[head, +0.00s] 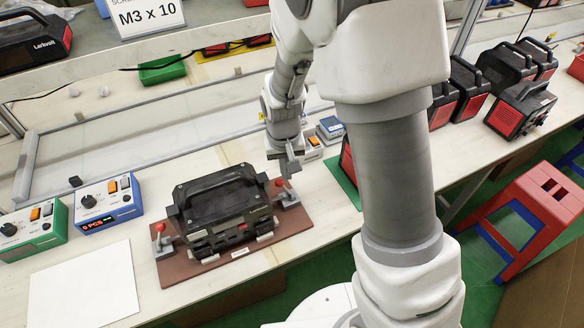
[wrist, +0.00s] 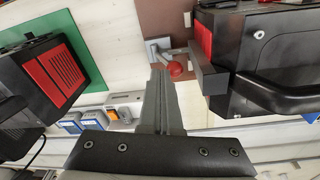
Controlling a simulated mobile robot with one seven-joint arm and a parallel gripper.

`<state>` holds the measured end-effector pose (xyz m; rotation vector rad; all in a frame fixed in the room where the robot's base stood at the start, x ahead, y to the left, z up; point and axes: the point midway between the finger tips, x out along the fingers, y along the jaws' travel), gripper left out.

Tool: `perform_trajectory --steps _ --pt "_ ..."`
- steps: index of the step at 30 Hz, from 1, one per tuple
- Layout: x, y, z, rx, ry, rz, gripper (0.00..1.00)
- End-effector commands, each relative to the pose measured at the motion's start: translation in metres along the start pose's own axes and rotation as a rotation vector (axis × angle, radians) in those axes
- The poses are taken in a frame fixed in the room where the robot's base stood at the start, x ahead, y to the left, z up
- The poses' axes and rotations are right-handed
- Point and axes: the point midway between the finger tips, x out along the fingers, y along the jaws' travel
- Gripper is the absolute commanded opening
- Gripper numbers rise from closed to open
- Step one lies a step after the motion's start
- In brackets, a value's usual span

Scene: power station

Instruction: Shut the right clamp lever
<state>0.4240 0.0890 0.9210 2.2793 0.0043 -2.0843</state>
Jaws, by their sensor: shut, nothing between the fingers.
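The black power station (head: 222,205) sits on a brown board (head: 290,222) between two clamps with red knobs. The right clamp (head: 288,198) is at the board's right end; its red knob (head: 279,182) stands above its grey base, beside the station's right side. In the wrist view the red knob (wrist: 175,69) is right beside my fingertips, with the clamp's grey base (wrist: 160,47) beyond. My gripper (head: 290,165) is shut and empty, pointing down just above the clamp. I cannot tell whether it touches the knob. The left clamp's knob (head: 159,228) stands up at the other end.
Two control boxes, one blue (head: 108,203) and one green (head: 35,232), stand left of the board, behind a white sheet (head: 82,287). Small instruments (head: 330,128) stand behind my gripper. Another black unit (wrist: 42,82) on a green mat is to the right in the head view.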

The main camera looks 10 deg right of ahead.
Motion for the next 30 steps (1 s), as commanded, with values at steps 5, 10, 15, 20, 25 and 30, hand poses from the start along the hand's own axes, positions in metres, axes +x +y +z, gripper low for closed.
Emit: perform_trajectory --steps 5,10,15,20,25,30 --pt "0.000 -0.003 0.001 0.000 0.000 0.000 0.00" --pt "0.000 -0.004 0.001 0.000 0.000 0.000 0.00" --pt "0.000 -0.004 0.001 0.000 0.000 0.000 0.00" --pt "0.000 -0.003 0.001 0.000 0.000 0.000 0.00" --pt "-0.009 0.000 -0.002 0.001 0.001 0.000 0.00" --pt "-0.025 0.007 -0.009 0.001 0.001 -0.001 0.00"
